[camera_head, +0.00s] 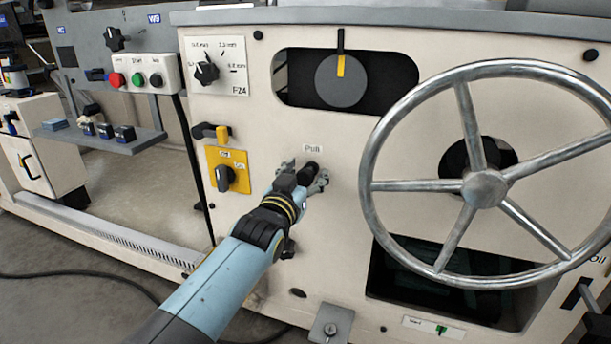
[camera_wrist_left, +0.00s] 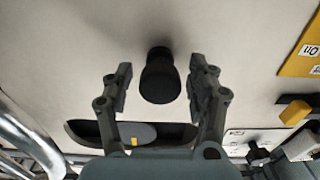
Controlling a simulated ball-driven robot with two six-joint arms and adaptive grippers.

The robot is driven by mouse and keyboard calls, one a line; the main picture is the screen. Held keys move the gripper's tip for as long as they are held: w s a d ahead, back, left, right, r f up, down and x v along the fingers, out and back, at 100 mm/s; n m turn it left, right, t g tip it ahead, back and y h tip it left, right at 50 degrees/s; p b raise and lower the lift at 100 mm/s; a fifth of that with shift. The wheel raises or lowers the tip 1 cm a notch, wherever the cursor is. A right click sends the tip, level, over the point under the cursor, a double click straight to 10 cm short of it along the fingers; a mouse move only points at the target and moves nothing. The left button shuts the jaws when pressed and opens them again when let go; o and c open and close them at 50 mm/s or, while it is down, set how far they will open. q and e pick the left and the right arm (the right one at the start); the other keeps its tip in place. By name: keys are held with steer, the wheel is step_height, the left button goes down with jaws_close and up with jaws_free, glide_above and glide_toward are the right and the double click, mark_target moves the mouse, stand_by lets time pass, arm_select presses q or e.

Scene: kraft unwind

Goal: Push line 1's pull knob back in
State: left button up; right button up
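The black pull knob (camera_head: 311,168) stands out from the cream machine panel (camera_head: 335,215), just under a small "Pull" label (camera_head: 313,148). In the left wrist view the knob (camera_wrist_left: 160,78) sits between the two fingers of my left gripper (camera_wrist_left: 160,88), with a visible gap on each side. My left gripper (camera_head: 303,178) is open around the knob in the head view and partly hides its surroundings. The fingers do not appear to touch the knob. My right gripper is not in view.
A large metal handwheel (camera_head: 485,188) stands out to the right of the knob. A yellow rotary switch (camera_head: 228,170) and a yellow-tipped lever (camera_head: 212,132) are to the left. A dial plate (camera_head: 217,66) and a round dial (camera_head: 341,82) are above.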

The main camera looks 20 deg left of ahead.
arm_select(q)
steer(key=s, duration=1.2)
steer(key=shift+a, duration=0.2)
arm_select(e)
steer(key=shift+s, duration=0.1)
arm_select(q)
steer(key=w+b, duration=0.1)
steer(key=w, duration=0.4)
steer(key=w+b, duration=0.1)
steer(key=w, duration=0.4)
steer(key=shift+w+d+f, duration=0.1)
steer(key=shift+w+d, duration=0.1)
steer(key=shift+w, duration=0.7)
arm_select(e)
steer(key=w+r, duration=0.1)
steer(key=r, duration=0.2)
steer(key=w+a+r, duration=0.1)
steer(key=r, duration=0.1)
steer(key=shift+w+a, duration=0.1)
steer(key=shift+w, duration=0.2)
